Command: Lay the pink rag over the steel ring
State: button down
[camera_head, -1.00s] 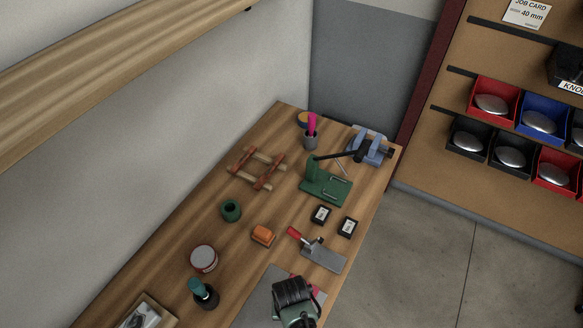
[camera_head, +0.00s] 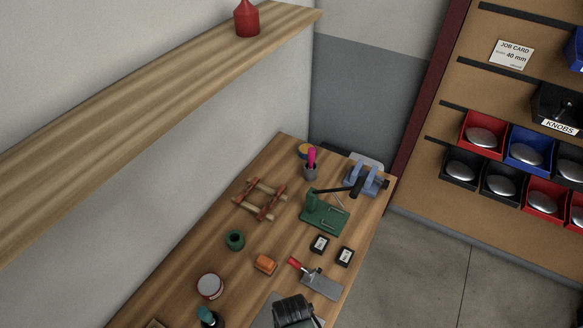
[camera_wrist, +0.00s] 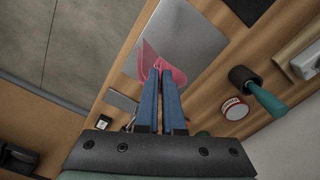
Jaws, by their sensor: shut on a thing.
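The pink rag (camera_wrist: 149,57) shows in the wrist view at the blue fingertips of my gripper (camera_wrist: 161,76), which is shut on it. Part of the rag spreads beyond the tips, above or against a grey sheet (camera_wrist: 187,34); I cannot tell if it touches. In the head view my dark wrist (camera_head: 294,311) is at the bottom edge, and the fingers and rag are not clearly visible there. I cannot make out a steel ring in either view.
A green press (camera_head: 324,215) and wooden rack (camera_head: 260,199) stand farther back. A shelf (camera_head: 150,115) overhangs the left.

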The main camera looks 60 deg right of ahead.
notch_tip(320, 180, up, 3)
jog(key=shift+f+p, duration=0.1)
jog(key=shift+p, duration=0.65)
